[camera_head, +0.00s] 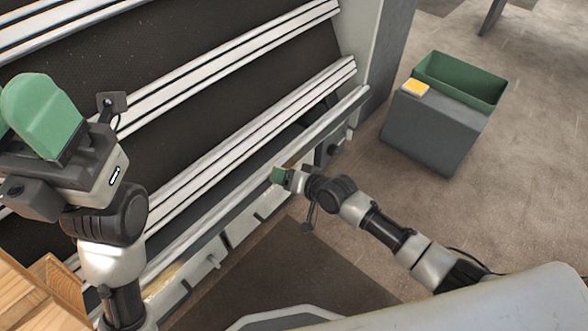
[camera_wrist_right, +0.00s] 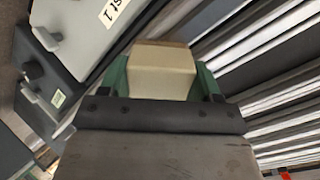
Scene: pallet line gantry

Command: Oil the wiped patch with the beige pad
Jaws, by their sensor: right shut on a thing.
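My right gripper (camera_head: 280,175) reaches the pale front rail (camera_head: 240,205) of the conveyor frame, its green fingertips at the rail. In the right wrist view its green fingers (camera_wrist_right: 160,78) are shut on the beige pad (camera_wrist_right: 160,72), a pale block with a browner far edge. I cannot tell whether the pad touches the rail. A tan, stained stretch (camera_head: 165,281) shows on the rail at lower left; I cannot make out a wiped patch for certain. My left gripper (camera_head: 42,112), with green fingers, is raised at the left; its opening cannot be judged.
Dark conveyor belts with white slotted rails (camera_head: 250,130) fill the left and middle. A grey box (camera_head: 430,130) with a yellow-orange pad (camera_head: 415,87) on top and a green bin (camera_head: 462,82) stands at right. Wooden boards (camera_head: 45,285) lie at lower left.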

